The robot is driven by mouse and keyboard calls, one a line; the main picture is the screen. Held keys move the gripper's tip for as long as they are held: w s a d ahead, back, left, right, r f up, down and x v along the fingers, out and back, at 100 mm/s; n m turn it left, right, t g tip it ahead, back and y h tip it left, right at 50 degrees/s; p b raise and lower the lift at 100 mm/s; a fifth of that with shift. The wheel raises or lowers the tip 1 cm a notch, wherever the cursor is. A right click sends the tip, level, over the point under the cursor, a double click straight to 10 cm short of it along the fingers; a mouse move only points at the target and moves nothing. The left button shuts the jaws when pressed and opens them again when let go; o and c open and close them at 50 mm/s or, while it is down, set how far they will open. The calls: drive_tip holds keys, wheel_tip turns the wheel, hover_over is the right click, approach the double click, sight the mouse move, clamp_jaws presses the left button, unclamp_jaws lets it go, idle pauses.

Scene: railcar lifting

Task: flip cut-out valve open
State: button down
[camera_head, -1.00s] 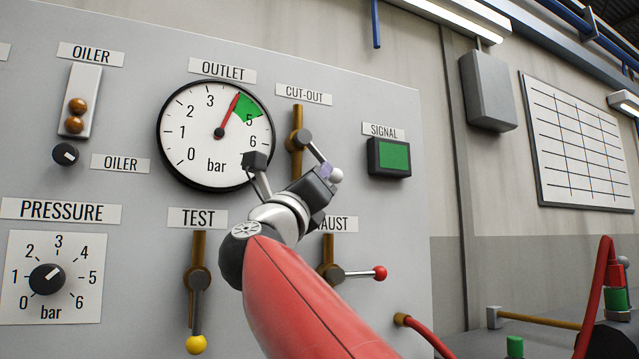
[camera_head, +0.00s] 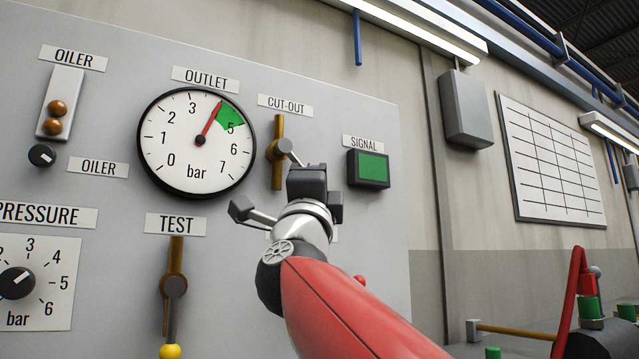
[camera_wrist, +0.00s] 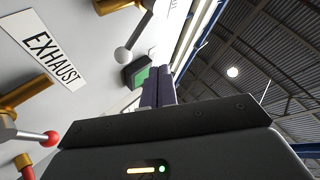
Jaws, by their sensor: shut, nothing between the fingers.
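The cut-out valve (camera_head: 278,150) is a brass-coloured vertical pipe with a grey hub below the CUT-OUT label. Its grey lever points down and right from the hub, and its end is hidden behind my gripper in the head view. In the wrist view the lever's pale grey ball (camera_wrist: 122,54) shows, left of my fingers and apart from them in the picture. My gripper (camera_wrist: 158,74) is shut and empty, its two dark fingers together. In the head view its body covers the area just below and right of the valve hub, with the fingers hidden.
The green signal box (camera_head: 368,169) is close on the right. The outlet gauge (camera_head: 197,141) is left, its needle at the green zone. The test valve (camera_head: 175,286) is lower left. The exhaust lever's red ball (camera_wrist: 50,138) is below my gripper.

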drive_tip(key=s+d+f+n+y, duration=0.1)
drive_tip(key=d+n+y, duration=0.35)
drive_tip(key=n, duration=0.95)
drive_tip(key=p+x, duration=0.5)
drive_tip(key=x, duration=0.6)
drive_tip(key=shift+y, duration=0.25)
drive_tip(key=a+f, duration=0.1)
drive_tip(key=f+b, duration=0.1)
drive_tip(key=a+f+b, duration=0.1)
drive_tip(key=f, duration=0.1)
drive_tip(key=shift+w+a+f, duration=0.1)
drive_tip(key=shift+a, duration=0.2)
